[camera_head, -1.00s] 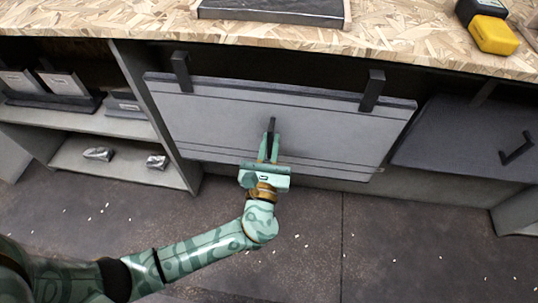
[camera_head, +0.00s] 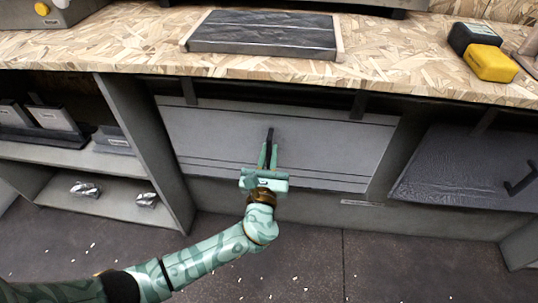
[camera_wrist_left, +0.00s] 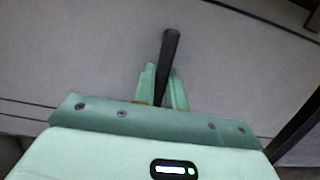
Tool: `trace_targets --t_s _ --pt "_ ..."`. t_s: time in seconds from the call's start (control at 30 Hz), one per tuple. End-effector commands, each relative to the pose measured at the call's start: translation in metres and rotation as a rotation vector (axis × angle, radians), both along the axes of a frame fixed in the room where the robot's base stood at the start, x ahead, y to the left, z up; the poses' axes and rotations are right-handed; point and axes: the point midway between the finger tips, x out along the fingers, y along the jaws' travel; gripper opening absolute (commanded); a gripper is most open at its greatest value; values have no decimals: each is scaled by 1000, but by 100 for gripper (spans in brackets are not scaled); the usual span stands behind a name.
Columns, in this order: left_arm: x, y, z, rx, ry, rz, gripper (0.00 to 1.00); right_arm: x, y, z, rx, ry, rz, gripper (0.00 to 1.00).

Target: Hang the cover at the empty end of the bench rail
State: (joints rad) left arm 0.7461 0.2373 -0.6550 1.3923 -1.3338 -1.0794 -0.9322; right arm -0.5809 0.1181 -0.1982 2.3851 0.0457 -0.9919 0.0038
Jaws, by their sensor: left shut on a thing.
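The cover (camera_head: 220,130) is a wide flat grey panel in front of the opening under the bench. Two dark hooks (camera_head: 358,104) rise from its top edge; their upper ends are hidden by the worktop edge, as is the rail, so I cannot tell whether they rest on it. My left gripper (camera_head: 269,160) is shut on the dark handle (camera_head: 270,136) in the middle of the cover. In the left wrist view the fingers (camera_wrist_left: 161,88) clasp the handle (camera_wrist_left: 169,50). My right gripper is not in view.
A darker cover (camera_head: 465,165) with its own handle hangs to the right. Shelves (camera_head: 100,160) with small parts stand at left. The worktop (camera_head: 120,45) overhangs, carrying a dark slab (camera_head: 262,35) and a yellow-black tool (camera_head: 488,62).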

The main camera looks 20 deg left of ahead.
Motion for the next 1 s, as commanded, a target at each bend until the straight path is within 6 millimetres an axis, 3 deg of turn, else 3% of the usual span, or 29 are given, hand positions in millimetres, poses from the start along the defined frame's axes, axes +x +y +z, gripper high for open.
trace_targets --t_s 0.47,0.5,0.57,0.6,0.87,1.0 --pt "0 0 -7 1 -6 -1 0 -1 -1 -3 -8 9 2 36" --pt "0 0 -7 1 -6 -1 18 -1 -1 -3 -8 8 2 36" --pt "0 0 -7 1 -5 -1 35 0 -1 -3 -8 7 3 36" --pt "0 0 -7 1 -5 -1 38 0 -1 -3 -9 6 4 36" --pt "-1 -1 -9 0 0 -2 38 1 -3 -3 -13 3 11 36" --pt "-13 -4 -9 1 -3 -1 38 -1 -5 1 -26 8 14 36"
